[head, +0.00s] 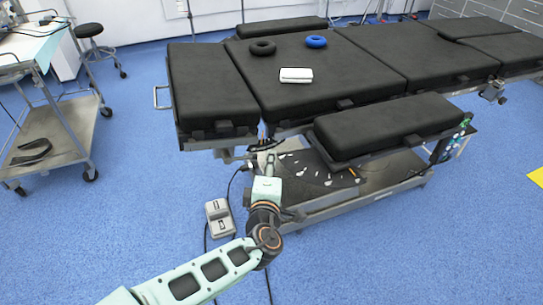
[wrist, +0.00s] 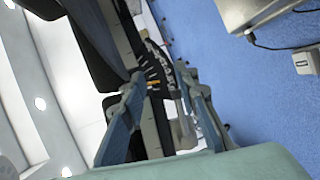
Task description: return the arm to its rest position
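My arm reaches up from the bottom of the head view, and my gripper (head: 266,158) is in front of the near side of the operating table (head: 285,95), below the level of its top. In the wrist view my gripper (wrist: 160,95) has its two blue-grey fingers apart, with a gap between them. I see no object held in that gap; the table's underside and base show beyond it. The fingertips are small in the head view.
A black ring (head: 262,47), a blue ring (head: 316,41) and a white box (head: 296,75) lie on the table. A padded side board (head: 385,128) juts out right of my gripper. A grey foot pedal (head: 220,218) is on the floor.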

